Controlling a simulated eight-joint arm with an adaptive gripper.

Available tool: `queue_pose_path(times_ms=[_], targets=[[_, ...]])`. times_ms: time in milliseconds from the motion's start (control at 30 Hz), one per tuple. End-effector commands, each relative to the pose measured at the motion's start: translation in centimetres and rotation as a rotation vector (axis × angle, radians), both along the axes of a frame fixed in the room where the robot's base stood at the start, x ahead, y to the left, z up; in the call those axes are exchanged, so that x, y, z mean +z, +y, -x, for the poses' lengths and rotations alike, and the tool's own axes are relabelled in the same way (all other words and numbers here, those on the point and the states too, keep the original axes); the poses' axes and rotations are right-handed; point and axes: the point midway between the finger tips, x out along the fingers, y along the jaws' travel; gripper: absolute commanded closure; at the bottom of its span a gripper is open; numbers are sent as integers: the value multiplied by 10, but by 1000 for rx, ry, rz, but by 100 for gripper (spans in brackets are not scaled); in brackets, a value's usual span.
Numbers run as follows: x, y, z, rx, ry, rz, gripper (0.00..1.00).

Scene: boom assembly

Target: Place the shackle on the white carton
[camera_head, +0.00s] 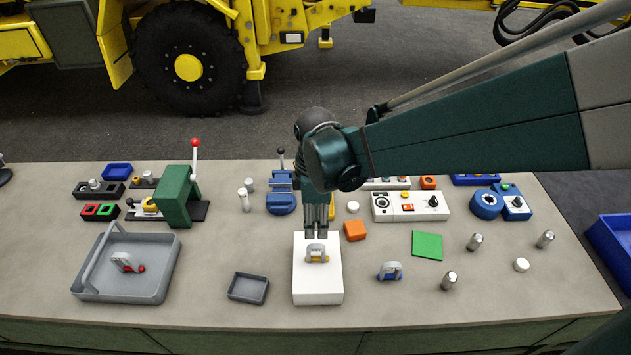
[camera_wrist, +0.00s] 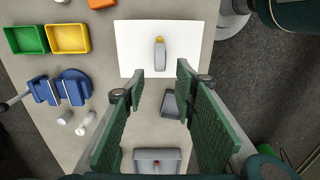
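The white carton (camera_head: 318,285) stands at the front middle of the bench. A grey shackle with a yellow-orange pin (camera_head: 317,253) rests on its top, upright. In the wrist view the same shackle (camera_wrist: 160,52) sits on the carton (camera_wrist: 135,50), beyond my fingertips. My gripper (camera_head: 316,234) points down at the carton's far edge, just behind the shackle. In the wrist view my gripper (camera_wrist: 160,80) is open, with nothing between its green fingers. Another shackle, with a red pin (camera_head: 127,262), lies in the large grey tray (camera_head: 85,285). A third, with a blue pin (camera_head: 390,271), is on the bench.
A small grey tray (camera_head: 248,288) is left of the carton. An orange block (camera_head: 355,230) and a green plate (camera_head: 427,245) are to its right, with several metal pins farther right. A blue vise (camera_head: 281,198) and a green press (camera_head: 178,195) stand behind. The front bench strip is clear.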

Motion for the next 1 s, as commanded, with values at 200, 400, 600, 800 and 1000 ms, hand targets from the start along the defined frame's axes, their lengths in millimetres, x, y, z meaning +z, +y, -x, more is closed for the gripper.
queue_pose_path(times_ms=[200, 400, 600, 800, 1000], targets=[[0, 0, 0, 0, 0, 0, 72], [0, 0, 0, 0, 0, 0, 72], [1, -1, 0, -5, -2, -1, 72], [8, -10, 1, -57, -21, -7, 72], [26, -30, 4, -185, -69, -27, 72]])
